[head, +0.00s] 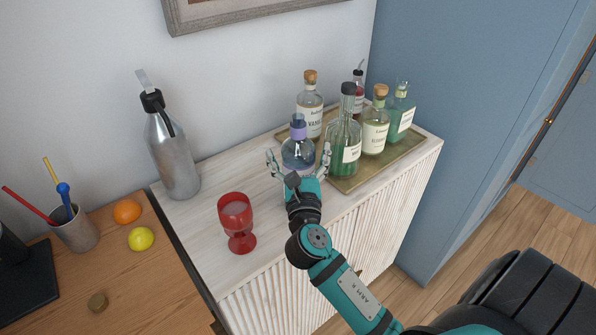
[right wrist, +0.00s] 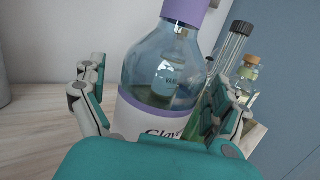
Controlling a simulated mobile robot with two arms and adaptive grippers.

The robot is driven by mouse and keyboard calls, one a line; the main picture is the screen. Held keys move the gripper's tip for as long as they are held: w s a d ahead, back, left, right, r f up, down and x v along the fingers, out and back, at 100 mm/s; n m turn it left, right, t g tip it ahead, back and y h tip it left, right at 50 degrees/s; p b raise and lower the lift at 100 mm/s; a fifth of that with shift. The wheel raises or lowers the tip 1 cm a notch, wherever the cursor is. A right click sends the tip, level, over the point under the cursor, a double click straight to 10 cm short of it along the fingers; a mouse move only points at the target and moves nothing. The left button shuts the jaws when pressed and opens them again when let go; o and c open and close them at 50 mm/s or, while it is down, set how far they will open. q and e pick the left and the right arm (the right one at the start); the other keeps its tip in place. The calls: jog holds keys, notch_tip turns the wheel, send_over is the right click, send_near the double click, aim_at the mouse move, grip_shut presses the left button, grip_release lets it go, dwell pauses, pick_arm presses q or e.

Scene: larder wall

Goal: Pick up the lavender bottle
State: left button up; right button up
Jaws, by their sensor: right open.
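The lavender bottle (head: 298,157) is clear, round-shouldered glass with a purple neck band. It stands upright on the pale cabinet near the tray's left side; my gripper hides its base. In the right wrist view the bottle (right wrist: 160,65) fills the middle, with a purple-edged white label partly hidden by my palm. My right gripper (head: 298,150) is open, with one finger on each side of the bottle. I cannot tell whether either finger touches the glass. My left gripper is not in view.
A green bottle (head: 344,137) stands close to the right finger, on a brass tray (head: 392,163) with several other bottles. A red goblet (head: 236,219) stands left of my right arm. A steel bottle (head: 172,155) is further left. The cabinet top between them is clear.

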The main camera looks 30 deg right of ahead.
jog(key=c, duration=1.8)
jog(key=shift+r, duration=0.15)
jog(key=shift+r, duration=0.15)
